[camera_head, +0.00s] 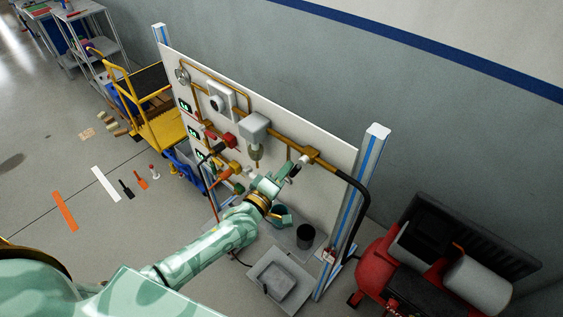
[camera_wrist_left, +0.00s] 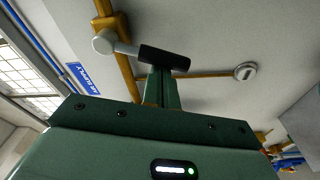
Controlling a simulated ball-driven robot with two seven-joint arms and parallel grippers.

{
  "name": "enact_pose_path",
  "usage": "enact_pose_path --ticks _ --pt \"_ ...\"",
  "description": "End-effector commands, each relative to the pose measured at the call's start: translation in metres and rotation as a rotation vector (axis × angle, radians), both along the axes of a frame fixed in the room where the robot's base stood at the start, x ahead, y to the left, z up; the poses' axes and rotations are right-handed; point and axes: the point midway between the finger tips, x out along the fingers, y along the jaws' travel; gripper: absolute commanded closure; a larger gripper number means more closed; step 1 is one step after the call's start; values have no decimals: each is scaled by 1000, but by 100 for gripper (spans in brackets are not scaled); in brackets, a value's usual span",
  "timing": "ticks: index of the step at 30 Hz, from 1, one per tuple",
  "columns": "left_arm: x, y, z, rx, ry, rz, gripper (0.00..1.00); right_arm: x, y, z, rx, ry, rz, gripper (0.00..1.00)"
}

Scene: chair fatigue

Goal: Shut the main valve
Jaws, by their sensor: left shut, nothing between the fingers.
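The main valve is a lever with a pale round hub (camera_wrist_left: 105,41) and a black handle (camera_wrist_left: 164,57) on a brass pipe. In the head view its hub (camera_head: 304,159) sits by the brass fitting at the upper right of the white panel. The handle points right from the hub in the left wrist view. My left gripper (camera_head: 284,176) is at the lever, shut with nothing held. In the wrist view its fingers (camera_wrist_left: 158,85) reach up to the black handle, which overlaps their tips. I cannot tell whether they touch. My right gripper is not in view.
The white panel (camera_head: 330,178) carries brass pipes, gauges and a grey filter unit (camera_head: 255,126). A blue-edged post (camera_head: 368,165) and a black hose (camera_head: 361,205) stand right of the lever. A red compressor (camera_head: 375,262) is at lower right.

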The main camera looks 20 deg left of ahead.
Motion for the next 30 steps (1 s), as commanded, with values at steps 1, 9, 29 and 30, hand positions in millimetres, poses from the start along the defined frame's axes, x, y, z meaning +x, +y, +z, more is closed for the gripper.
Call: enact_pose_path --ticks 1,9,29,30 --pt "-1 -3 -1 -39 15 -1 100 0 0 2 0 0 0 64" --pt "-5 -13 -7 -218 79 -1 100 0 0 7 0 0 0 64" --pt "-7 -20 -11 -351 127 0 100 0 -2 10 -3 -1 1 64" --pt "-7 -20 -11 -350 127 0 100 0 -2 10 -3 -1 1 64"
